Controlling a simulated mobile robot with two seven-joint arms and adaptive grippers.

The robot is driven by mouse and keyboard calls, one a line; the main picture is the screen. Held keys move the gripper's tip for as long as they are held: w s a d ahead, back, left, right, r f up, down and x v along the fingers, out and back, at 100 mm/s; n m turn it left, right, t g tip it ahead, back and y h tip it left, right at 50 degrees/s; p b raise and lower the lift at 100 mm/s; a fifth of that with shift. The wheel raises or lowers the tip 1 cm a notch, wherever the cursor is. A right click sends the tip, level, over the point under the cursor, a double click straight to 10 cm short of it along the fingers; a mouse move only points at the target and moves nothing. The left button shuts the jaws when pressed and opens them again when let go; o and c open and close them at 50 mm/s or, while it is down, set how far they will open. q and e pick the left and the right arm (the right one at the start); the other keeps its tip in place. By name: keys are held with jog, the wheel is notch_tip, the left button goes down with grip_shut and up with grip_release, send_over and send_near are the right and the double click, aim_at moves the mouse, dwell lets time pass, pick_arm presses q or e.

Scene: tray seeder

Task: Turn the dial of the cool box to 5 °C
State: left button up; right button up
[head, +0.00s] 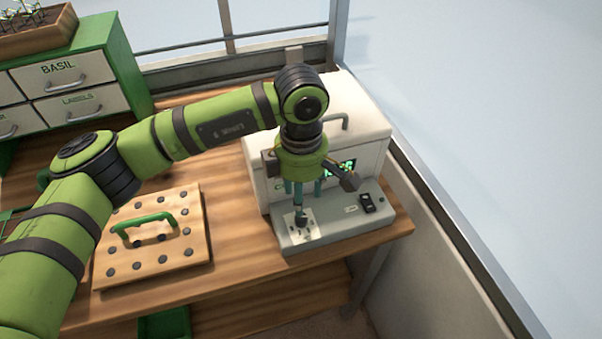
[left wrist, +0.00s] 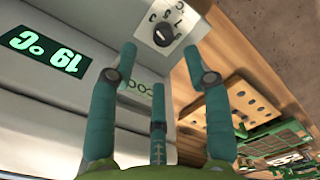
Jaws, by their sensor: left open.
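The white cool box (head: 362,125) stands on the bench at the right, with a grey ledge (head: 345,229) along its front. Its small dark dial (head: 302,218) sits on a white number plate on the ledge; the dial also shows in the left wrist view (left wrist: 163,34). The green display (left wrist: 42,52) reads 19 °C, upside down in the wrist view. My left gripper (head: 303,200) points down over the dial. In the wrist view its teal fingers (left wrist: 160,50) are spread and empty, with the dial seen between and just beyond the tips. I cannot tell whether they touch it. My right gripper is not in view.
A black switch (head: 368,203) is on the ledge right of the dial. A wooden board with holes and a green handle (head: 145,224) lies left of the box. A green drawer cabinet (head: 125,80) stands at the back left. The window frame and wall are close on the right.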

aim_at(301, 220)
pick_arm(q)
jog(key=shift+w+a+r, duration=0.1)
jog(key=shift+w, duration=0.15)
jog(key=shift+s, duration=0.2)
jog(key=shift+s+f+p, duration=0.3)
jog(key=shift+f+p, duration=0.1)
jog(key=shift+f, duration=0.2)
jog(key=shift+s+f+p, duration=0.25)
jog(key=shift+f+p, duration=0.15)
jog(key=shift+f, duration=0.15)
jog(key=f+p, duration=0.1)
jog(key=f, duration=0.3)
jog(key=shift+w+f, duration=0.1)
jog(key=shift+w, duration=0.1)
grip_shut()
